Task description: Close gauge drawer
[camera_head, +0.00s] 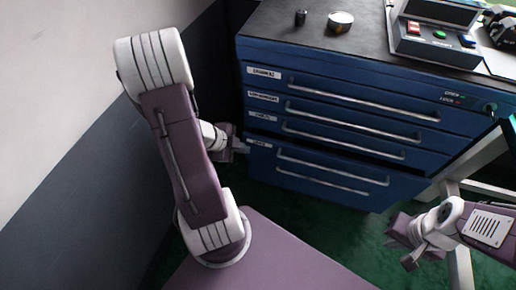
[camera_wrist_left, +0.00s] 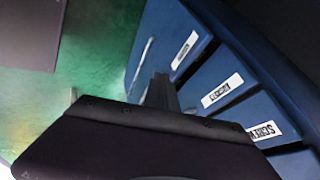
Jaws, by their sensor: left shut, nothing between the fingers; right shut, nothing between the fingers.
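A blue drawer cabinet (camera_head: 360,90) has several stacked drawers with long metal handles and white labels, too small to read surely. The lower drawer front (camera_head: 330,170) appears to stand out a little from the drawers above; its label is not legible, so I cannot confirm it is the gauge drawer. My left gripper (camera_head: 240,146) is shut and empty at that drawer's left edge, beside its label; contact is unclear. In the left wrist view the shut fingers (camera_wrist_left: 160,92) lie across the drawer fronts, near a label (camera_wrist_left: 185,50). My right gripper (camera_head: 399,250) is shut and empty, low at the right, away from the drawers.
The cabinet top holds a small dark cylinder (camera_head: 301,18), a round metal dish (camera_head: 340,21) and a control box (camera_head: 437,35) with coloured buttons. A wall (camera_head: 60,120) stands close on the left. Pale bench legs (camera_head: 452,188) stand at the right. Green floor shows below the drawers.

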